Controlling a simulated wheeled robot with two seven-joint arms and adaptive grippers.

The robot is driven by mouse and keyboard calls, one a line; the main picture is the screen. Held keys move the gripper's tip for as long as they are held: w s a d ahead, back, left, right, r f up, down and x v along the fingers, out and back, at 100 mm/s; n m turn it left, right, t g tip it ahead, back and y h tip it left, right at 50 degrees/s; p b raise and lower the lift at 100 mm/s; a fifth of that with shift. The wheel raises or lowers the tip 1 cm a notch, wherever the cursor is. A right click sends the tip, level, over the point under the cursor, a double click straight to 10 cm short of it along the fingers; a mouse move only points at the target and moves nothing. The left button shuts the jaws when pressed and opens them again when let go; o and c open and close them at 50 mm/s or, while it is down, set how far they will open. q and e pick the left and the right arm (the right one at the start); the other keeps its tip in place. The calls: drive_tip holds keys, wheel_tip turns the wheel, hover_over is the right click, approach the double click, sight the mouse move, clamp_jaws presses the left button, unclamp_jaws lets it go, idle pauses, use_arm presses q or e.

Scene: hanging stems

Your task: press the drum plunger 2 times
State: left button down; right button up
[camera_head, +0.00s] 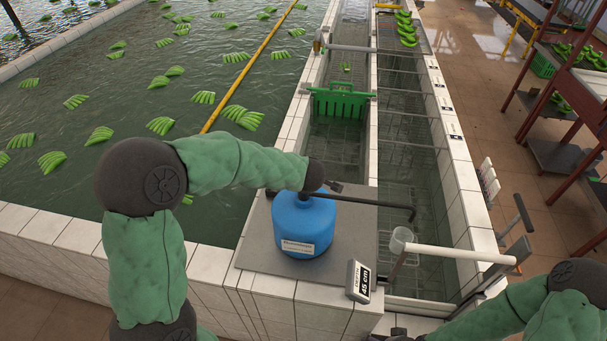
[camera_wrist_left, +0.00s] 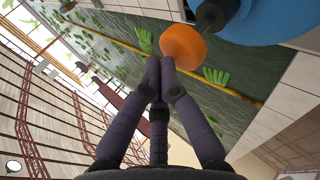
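The blue drum (camera_head: 303,228) with a white label stands on a grey slab at the pool's corner. A dark bent spout (camera_head: 375,204) reaches right from its top. In the left wrist view the drum (camera_wrist_left: 270,18) is at the upper right, with a dark neck (camera_wrist_left: 212,14) and the orange plunger knob (camera_wrist_left: 183,46). My left gripper (camera_wrist_left: 160,64) has its fingers together, tips beside the knob; I cannot tell whether they touch it. In the head view my left wrist covers the drum's top and hides the knob.
A pool (camera_head: 110,90) with floating green bunches lies left. A water channel with a green crate (camera_head: 340,102) runs behind the drum. A small grey display box (camera_head: 359,281) stands at the slab's front right. A white pipe (camera_head: 460,253) and cup (camera_head: 402,238) are to the right.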

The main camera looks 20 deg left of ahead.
use_arm(q)
drive_tip(key=shift+s+f+b, duration=0.1)
drive_tip(key=shift+f+b, duration=0.5)
drive_tip(key=shift+f, duration=0.6)
idle(1.0)
drive_tip(key=shift+r, duration=0.15)
drive_tip(key=shift+r+p, duration=1.35)
drive_tip(key=shift+p, duration=0.15)
drive_tip(key=shift+r+p, duration=0.95)
wheel_tip(320, 180, up, 4)
drive_tip(key=p, duration=0.5)
drive_tip(key=shift+r, duration=0.2)
drive_tip(key=shift+f, duration=0.1)
drive_tip(key=shift+w, duration=0.2)
